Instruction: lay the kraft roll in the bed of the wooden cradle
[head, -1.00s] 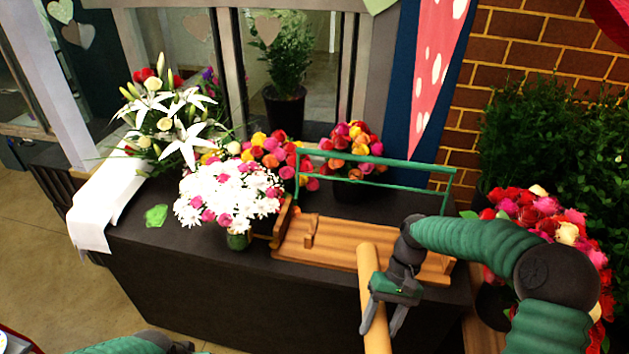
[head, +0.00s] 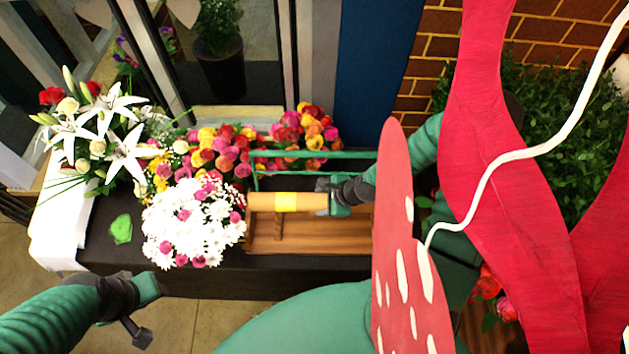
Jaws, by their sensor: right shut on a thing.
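The tan kraft roll (head: 262,202) with a yellow band lies level, left to right, in the head view. My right gripper (head: 330,198) is shut on its right end. The wooden cradle (head: 305,243) stands on the dark table, under and in front of the roll in the picture. The roll covers the back part of the cradle; I cannot tell whether it touches the wood. The roll's left end is near the cradle's left end. My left gripper (head: 146,312) is open and empty, low at the left, in front of the table.
A green rail (head: 315,154) runs behind the roll. A white and pink bouquet (head: 190,222) stands close to the cradle's left end. White lilies (head: 125,150) and a white cloth (head: 55,225) are farther left. Red hanging shapes (head: 500,140) with a white cord block the right side.

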